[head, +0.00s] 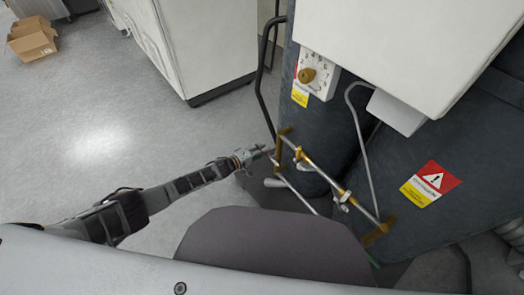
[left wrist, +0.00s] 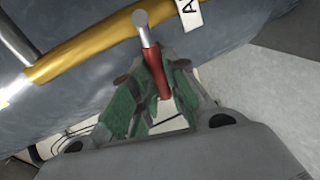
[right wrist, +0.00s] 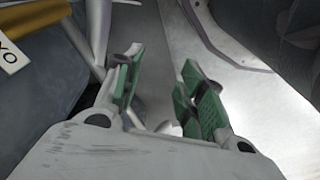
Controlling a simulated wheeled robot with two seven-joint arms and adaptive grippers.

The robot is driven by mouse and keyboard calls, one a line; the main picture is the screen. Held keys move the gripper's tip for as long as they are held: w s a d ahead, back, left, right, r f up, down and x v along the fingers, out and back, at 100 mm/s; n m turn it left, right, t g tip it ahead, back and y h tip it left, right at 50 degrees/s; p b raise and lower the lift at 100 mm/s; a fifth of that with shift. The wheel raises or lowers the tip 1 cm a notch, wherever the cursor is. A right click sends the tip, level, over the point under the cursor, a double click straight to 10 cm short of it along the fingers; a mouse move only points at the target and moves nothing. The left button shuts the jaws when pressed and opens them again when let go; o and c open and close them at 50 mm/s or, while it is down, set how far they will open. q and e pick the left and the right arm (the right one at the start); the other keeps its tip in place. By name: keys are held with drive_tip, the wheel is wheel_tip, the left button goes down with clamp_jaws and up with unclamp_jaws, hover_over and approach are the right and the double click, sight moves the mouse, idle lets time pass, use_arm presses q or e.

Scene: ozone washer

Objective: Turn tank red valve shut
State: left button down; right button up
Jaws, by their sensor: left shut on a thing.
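The red valve handle (left wrist: 157,72) shows in the left wrist view as a red grip on a metal stem beside a brass-coloured pipe (left wrist: 95,45). My left gripper (head: 265,152) is at the upper left end of the pipe assembly in the head view, its fingers closed around the red handle. The handle is mostly hidden by the gripper in the head view. My right gripper (right wrist: 157,78) has its green-padded fingers apart with nothing between them. It is not visible in the head view.
The pipe assembly (head: 325,180) runs along dark grey tanks (head: 405,160). A control panel with a brass knob (head: 307,75) is above it, with a black curved bar (head: 262,85) to the left. A white cabinet (head: 205,45) and open floor (head: 110,130) lie left; cardboard boxes (head: 32,40) are far off.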

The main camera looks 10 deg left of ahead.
use_arm(q)
drive_tip(key=shift+a+f+n+b, duration=0.1)
drive_tip(key=shift+f+n+b, duration=0.3)
drive_tip(key=shift+n, duration=0.1)
use_arm(e)
drive_tip(key=shift+a+r, duration=0.2)
drive_tip(key=shift+r, duration=0.5)
drive_tip(key=shift+w+r, duration=0.1)
drive_tip(key=shift+r, duration=0.05)
use_arm(q)
drive_tip(key=c, duration=1.4)
unclamp_jaws()
drive_tip(key=shift+v, duration=6)
drive_tip(key=shift+w, duration=0.1)
